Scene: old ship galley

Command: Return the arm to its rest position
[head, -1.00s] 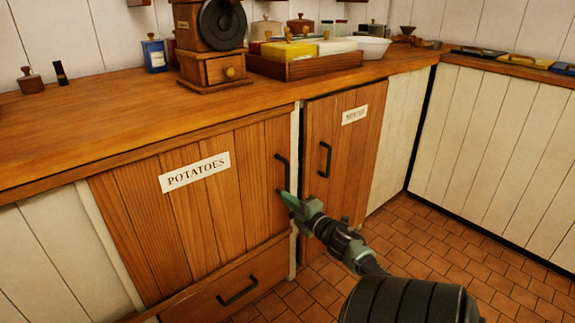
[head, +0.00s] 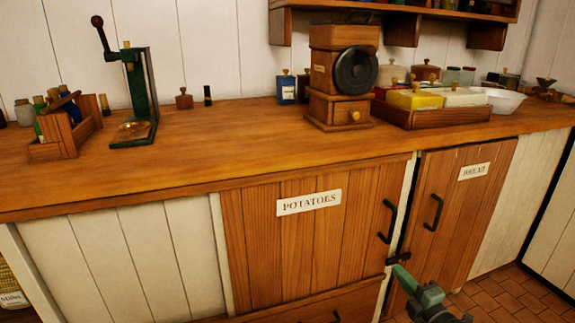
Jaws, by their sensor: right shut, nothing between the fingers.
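My right gripper (head: 398,268) shows at the bottom right, with green fingers shut and nothing between them. It is in front of the cabinet, near the lower edge of the bread door (head: 455,215) and below the black handle of the potatoes door (head: 312,235). A small black piece shows at the fingertips; I cannot tell whether it belongs to the cabinet. Both doors look closed. Most of my right arm is below the picture. My left gripper is not in view.
The wooden counter (head: 200,150) holds a grinder (head: 340,75), a tray of boxes (head: 445,117), a white bowl (head: 498,99), a green press (head: 138,95) and a bottle caddy (head: 62,130). A drawer (head: 310,305) is below the potatoes door. Tiled floor (head: 510,295) shows at the lower right.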

